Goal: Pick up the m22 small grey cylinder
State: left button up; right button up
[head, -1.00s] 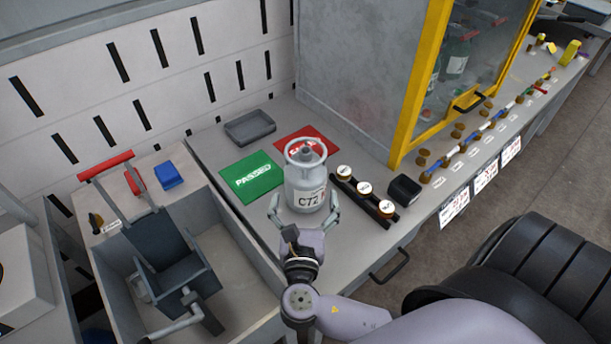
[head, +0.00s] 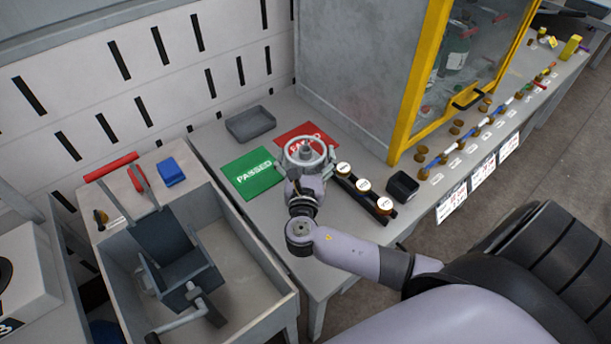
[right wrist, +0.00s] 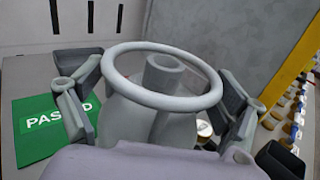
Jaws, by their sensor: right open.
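A small grey cylinder (head: 311,143) stands upright on the bench in the head view, with a round ring handle around its top valve. My right gripper (head: 308,161) is in front of it and hides most of its body. In the right wrist view the cylinder (right wrist: 164,74) fills the middle. The open fingers of my right gripper (right wrist: 158,98) stand on its left and right sides; I cannot tell if they touch it. The label is hidden now; in the earlier head frame it reads C72. My left gripper is not in view.
A green PASSED mat (head: 252,174) lies left of the cylinder, a red mat (head: 302,136) behind it. A grey tray (head: 250,124) is farther back. A black rack (head: 364,198) with round white-topped pieces and a black box (head: 403,186) stand right. A yellow-framed cabinet (head: 405,110) rises behind.

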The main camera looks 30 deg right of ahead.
jog(key=c, duration=1.6)
jog(key=shift+w+r, duration=0.1)
jog(key=shift+r, duration=0.1)
jog(key=shift+c, duration=0.3)
